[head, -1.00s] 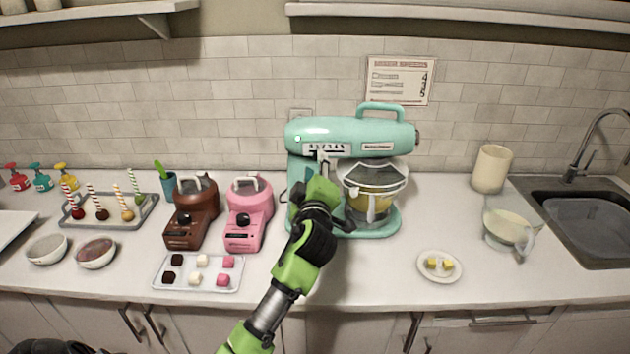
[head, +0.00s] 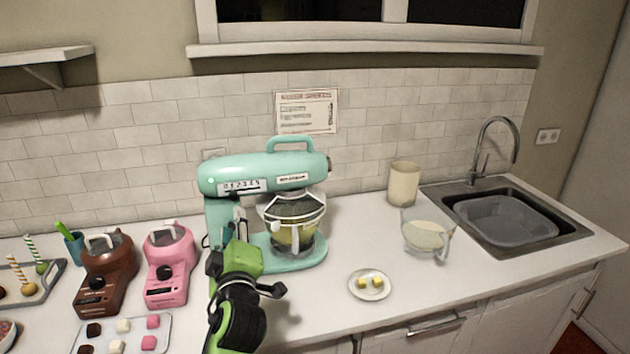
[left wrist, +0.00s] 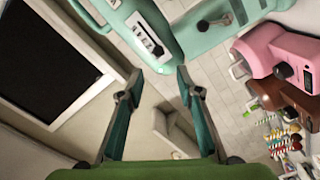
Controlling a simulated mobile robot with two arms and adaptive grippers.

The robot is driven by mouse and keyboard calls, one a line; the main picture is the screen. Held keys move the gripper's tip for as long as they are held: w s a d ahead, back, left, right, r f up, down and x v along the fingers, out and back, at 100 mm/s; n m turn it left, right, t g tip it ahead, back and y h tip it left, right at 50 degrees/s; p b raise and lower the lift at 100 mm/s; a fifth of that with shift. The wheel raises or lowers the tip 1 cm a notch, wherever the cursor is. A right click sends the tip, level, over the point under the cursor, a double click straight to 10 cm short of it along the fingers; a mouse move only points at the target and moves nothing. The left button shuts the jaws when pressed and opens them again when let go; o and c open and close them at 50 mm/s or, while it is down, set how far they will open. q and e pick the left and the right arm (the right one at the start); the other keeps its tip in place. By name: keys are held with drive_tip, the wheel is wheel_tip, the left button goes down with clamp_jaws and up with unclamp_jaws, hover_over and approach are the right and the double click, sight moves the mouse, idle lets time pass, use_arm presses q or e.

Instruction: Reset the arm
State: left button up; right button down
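My left gripper (head: 232,228) is in front of the left part of the teal stand mixer (head: 262,176), at the end of my green and black arm. In the left wrist view its two teal fingers (left wrist: 160,80) are spread with an empty gap between them. The mixer also shows in the left wrist view (left wrist: 185,30), beyond the fingertips, with its numbered dial panel and a dark lever. A clear bowl (head: 292,232) with yellowish contents sits under the mixer head. My right gripper is not in view.
Brown (head: 105,275) and pink (head: 172,262) melting machines stand left of the mixer, with a tray of colored cubes (head: 122,338) in front. A small plate (head: 370,292), glass jug (head: 425,238), beige canister (head: 403,184) and sink (head: 515,218) are to the right. The counter's front right is clear.

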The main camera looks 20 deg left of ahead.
use_arm(q)
drive_tip(key=s+d+f+m+g+h, duration=0.3)
drive_tip(key=s+f+m, duration=0.3)
drive_tip(key=f, duration=0.4)
drive_tip(key=s+d+f+m+g+h, duration=0.2)
drive_tip(key=s+d+f+m+g, duration=0.15)
drive_tip(key=s+f, duration=0.5)
drive_tip(key=s+d+f+m+g+h, duration=0.2)
drive_tip(key=s+d+f+m, duration=0.25)
drive_tip(key=s, duration=0.35)
drive_tip(key=s+d+f+m+g+h, duration=0.3)
drive_tip(key=s+f+m, duration=0.25)
drive_tip(key=s, duration=0.35)
wheel_tip(320, 180, down, 30)
drive_tip(key=s+g+b, duration=0.2)
drive_tip(key=s, duration=0.1)
drive_tip(key=s+a+f+b, duration=0.1)
drive_tip(key=s+a+f, duration=0.1)
drive_tip(key=s+f, duration=1.4)
drive_tip(key=shift+a+f+g+b, duration=0.25)
drive_tip(key=shift+f+g+b, duration=0.1)
drive_tip(key=shift+f, duration=0.2)
